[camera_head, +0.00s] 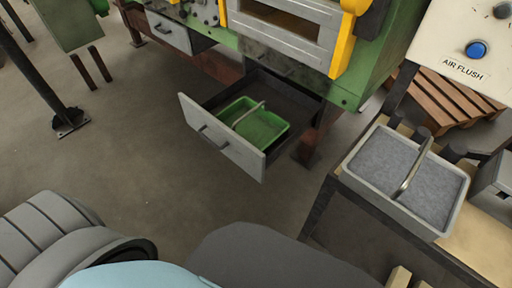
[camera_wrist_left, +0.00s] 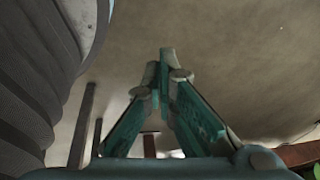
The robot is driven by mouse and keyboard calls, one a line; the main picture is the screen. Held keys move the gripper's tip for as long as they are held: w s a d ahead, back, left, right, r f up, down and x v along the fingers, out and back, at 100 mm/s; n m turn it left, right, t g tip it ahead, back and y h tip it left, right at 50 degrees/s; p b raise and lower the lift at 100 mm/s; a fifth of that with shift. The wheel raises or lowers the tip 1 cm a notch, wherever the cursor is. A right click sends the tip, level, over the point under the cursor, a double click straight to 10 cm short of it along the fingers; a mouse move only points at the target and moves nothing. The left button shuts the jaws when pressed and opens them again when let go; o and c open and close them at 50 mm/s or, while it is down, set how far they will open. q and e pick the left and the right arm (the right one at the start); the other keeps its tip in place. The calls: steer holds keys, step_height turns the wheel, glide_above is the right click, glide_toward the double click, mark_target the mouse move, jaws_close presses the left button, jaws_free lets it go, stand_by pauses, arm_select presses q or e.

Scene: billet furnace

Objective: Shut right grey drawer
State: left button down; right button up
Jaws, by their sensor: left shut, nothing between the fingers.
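The right grey drawer (camera_head: 222,138) stands pulled out below the green furnace in the head view. Its grey front has a dark bar handle (camera_head: 213,138) and faces the lower left. A green tray (camera_head: 262,126) with a light handle lies inside it. My left gripper (camera_wrist_left: 166,58) shows in the left wrist view, its teal fingers brought together at the tips with nothing between them. Floor lies behind the fingertips. Neither gripper shows in the head view, so their distance from the drawer cannot be told there.
The left grey drawer (camera_head: 168,33) sits in the furnace frame at the upper left. A grey bin (camera_head: 358,178) stands on a bench at the right, near a panel with a blue button (camera_head: 476,49). A wooden pallet (camera_head: 450,98) lies behind. The floor left of the open drawer is clear.

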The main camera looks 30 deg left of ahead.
arm_select(q)
steer(key=w+a+r+m+t+b, duration=0.1)
steer(key=w+a+m+t+b, duration=0.2)
steer(key=w+a, duration=0.4)
steer(key=m+t+h+b, duration=0.7)
steer(key=m+t, duration=0.4)
steer(key=m, duration=0.6)
glide_toward(235, 149)
steer(key=shift+y, duration=0.3)
steer(key=b+x, duration=0.3)
steer(key=x, duration=0.3)
steer(key=shift+d+f, duration=0.1)
steer(key=shift+d, duration=0.1)
steer(key=shift+w+d, duration=0.15)
steer(key=shift+w, duration=0.3)
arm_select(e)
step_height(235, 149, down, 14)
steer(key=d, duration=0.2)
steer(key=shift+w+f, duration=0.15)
arm_select(q)
steer(key=shift+b, duration=0.3)
